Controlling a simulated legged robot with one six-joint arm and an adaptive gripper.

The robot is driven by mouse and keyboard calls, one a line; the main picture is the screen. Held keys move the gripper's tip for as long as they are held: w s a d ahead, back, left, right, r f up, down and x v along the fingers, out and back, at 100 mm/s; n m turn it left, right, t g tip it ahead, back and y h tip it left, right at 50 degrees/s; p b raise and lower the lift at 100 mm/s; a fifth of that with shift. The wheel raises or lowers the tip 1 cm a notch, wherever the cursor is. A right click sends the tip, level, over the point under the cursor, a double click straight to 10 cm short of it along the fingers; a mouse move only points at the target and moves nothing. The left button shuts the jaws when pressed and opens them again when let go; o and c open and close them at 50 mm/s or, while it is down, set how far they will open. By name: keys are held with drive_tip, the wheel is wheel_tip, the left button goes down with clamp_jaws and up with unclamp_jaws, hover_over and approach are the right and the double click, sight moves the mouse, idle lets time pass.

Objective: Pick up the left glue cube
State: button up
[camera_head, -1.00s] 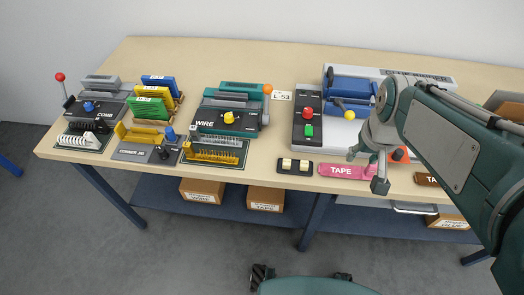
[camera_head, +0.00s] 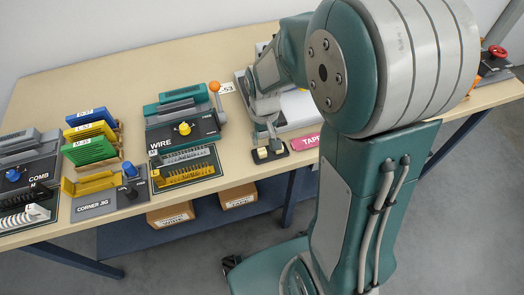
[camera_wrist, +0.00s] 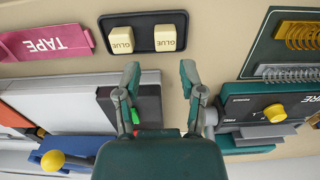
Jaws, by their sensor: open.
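The left glue cube (camera_head: 262,153) is a cream block on a small black tray (camera_head: 285,154) at the table's front edge. A like cube (camera_head: 276,146) stands to its right. In the wrist view, where labels appear upside down, the left glue cube (camera_wrist: 165,38) is the right-hand one and the other cube (camera_wrist: 121,40) is on the left. My gripper (camera_head: 267,139) is above and just behind the tray, fingers down. In the wrist view my gripper (camera_wrist: 160,71) has its fingers spread and empty, apart from both cubes.
The wire machine (camera_head: 183,118) and its insert tray (camera_head: 185,167) stand left of the cubes. A pink tape tray (camera_wrist: 42,40) and a grey machine (camera_wrist: 60,100) are on the other side. Cardboard boxes (camera_head: 170,215) sit on the shelf below.

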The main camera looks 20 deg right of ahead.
sight(261, 150)
drive_tip(key=shift+a+f, duration=0.3)
wheel_tip(261, 150, down, 4)
drive_tip(key=shift+s+a+f, duration=0.1)
drive_tip(key=shift+s+f, duration=0.05)
drive_tip(key=shift+f, duration=0.1)
drive_tip(key=shift+d+f, duration=0.2)
drive_tip(key=shift+f, duration=0.05)
drive_tip(key=shift+a, duration=0.15)
drive_tip(key=c, duration=0.5)
drive_tip(key=shift+a, duration=0.15)
drive_tip(key=shift+c, duration=0.3)
